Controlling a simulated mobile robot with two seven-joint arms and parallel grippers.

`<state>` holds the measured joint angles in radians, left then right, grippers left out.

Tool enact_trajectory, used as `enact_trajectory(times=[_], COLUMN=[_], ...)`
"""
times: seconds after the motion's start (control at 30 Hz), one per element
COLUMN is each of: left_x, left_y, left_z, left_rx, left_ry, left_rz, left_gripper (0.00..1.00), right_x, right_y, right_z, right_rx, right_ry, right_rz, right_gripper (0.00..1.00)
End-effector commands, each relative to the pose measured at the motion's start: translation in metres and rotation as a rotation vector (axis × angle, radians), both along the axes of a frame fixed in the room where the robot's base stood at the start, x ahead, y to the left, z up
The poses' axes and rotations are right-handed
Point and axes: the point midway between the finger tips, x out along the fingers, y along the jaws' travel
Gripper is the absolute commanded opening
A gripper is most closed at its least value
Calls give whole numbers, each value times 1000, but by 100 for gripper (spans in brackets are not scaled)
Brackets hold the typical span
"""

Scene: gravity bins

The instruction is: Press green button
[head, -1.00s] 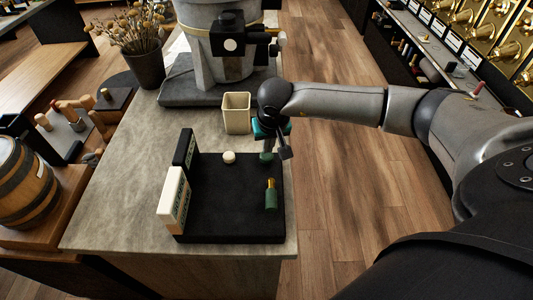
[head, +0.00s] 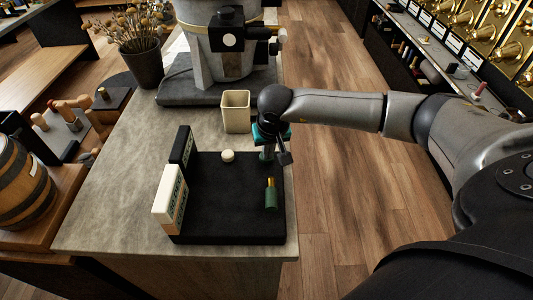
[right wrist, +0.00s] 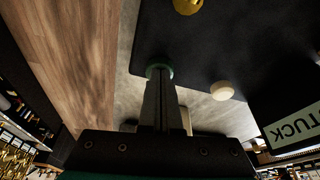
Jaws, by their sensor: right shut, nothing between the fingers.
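The green button (right wrist: 155,70) is a small round disc near the edge of the black board (head: 225,215). In the right wrist view its rim shows around the tips of my right gripper (right wrist: 160,78). In the head view my right gripper (head: 267,157) points down over that spot and hides the button. The fingers are shut and empty. The tips look in contact with the button or just above it; I cannot tell how far it is pressed. My left gripper is not in view.
A white round button (head: 228,156) and a green cylinder with a gold top (head: 271,194) are on the board. Lettered signs (head: 170,199) stand at its left edge. A cream cup (head: 236,112) and a large grey machine (head: 222,55) stand behind.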

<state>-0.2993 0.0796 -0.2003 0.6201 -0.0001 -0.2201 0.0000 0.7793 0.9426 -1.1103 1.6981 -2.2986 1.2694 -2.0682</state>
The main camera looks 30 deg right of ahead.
Motion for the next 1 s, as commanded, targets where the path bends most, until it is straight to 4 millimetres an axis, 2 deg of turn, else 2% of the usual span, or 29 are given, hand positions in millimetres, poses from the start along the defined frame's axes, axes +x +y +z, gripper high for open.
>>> enact_trajectory(times=[0.37,1.0], left_x=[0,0], left_y=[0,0], left_z=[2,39], left_rx=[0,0], left_ry=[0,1], left_rz=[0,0], left_gripper=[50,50], right_x=[0,0], right_y=[0,0], right_z=[3,61], right_rx=[-1,0], right_ry=[1,-1], right_rz=[0,0], right_gripper=[0,0])
